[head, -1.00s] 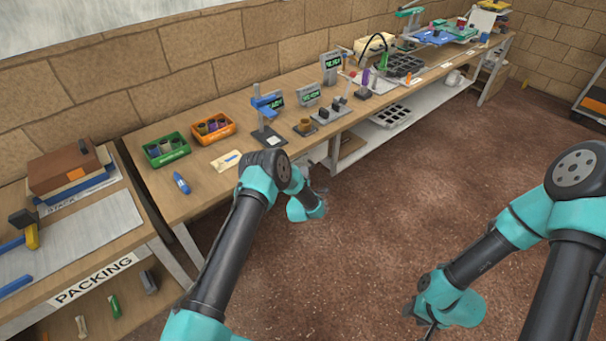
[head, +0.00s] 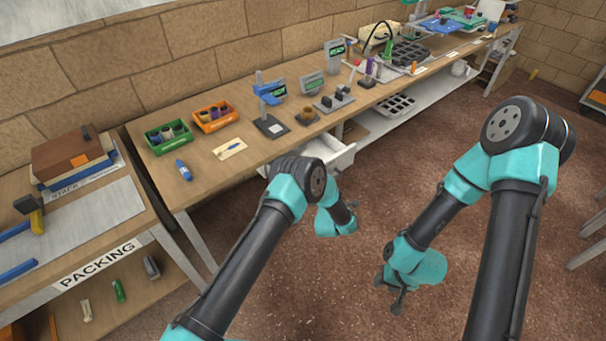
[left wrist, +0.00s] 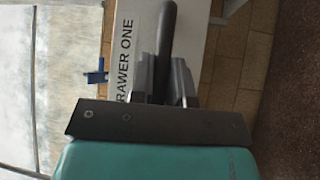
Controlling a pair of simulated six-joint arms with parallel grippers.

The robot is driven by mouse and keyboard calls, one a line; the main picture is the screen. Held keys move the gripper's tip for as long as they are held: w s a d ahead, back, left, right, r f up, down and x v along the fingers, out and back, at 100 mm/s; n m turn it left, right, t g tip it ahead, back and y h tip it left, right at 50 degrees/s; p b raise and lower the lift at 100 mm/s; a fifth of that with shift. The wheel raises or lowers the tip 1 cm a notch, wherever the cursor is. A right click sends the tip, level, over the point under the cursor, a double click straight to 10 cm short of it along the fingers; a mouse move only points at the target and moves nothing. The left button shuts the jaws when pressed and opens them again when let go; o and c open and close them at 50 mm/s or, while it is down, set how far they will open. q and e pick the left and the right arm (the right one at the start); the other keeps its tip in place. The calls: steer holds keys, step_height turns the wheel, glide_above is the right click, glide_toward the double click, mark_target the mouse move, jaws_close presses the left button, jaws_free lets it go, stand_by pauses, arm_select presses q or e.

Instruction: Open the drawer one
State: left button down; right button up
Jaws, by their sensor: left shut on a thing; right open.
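The white front of drawer one (left wrist: 122,60), with its "DRAWER ONE" label, fills the middle of the left wrist view. Its dark bar handle (left wrist: 168,25) runs between the fingers of my left gripper (left wrist: 167,78), which is shut on it. In the head view the drawer (head: 340,157) sticks out from under the bench, with its white wall and some of its inside showing. My right gripper (head: 390,292) is open and empty, low over the floor, away from the bench.
The wooden bench (head: 200,185) carries a green bin (head: 168,137), an orange bin (head: 214,117), a blue marker (head: 184,170) and several stands. A packing table (head: 100,215) is at the left. The brown floor (head: 320,290) in front of the drawer is clear.

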arm_select(q)
steer(key=s+d, duration=0.6)
steer(key=shift+s+d, duration=0.15)
steer(key=shift+s, duration=0.15)
steer(key=c, duration=1.1)
jaws_free()
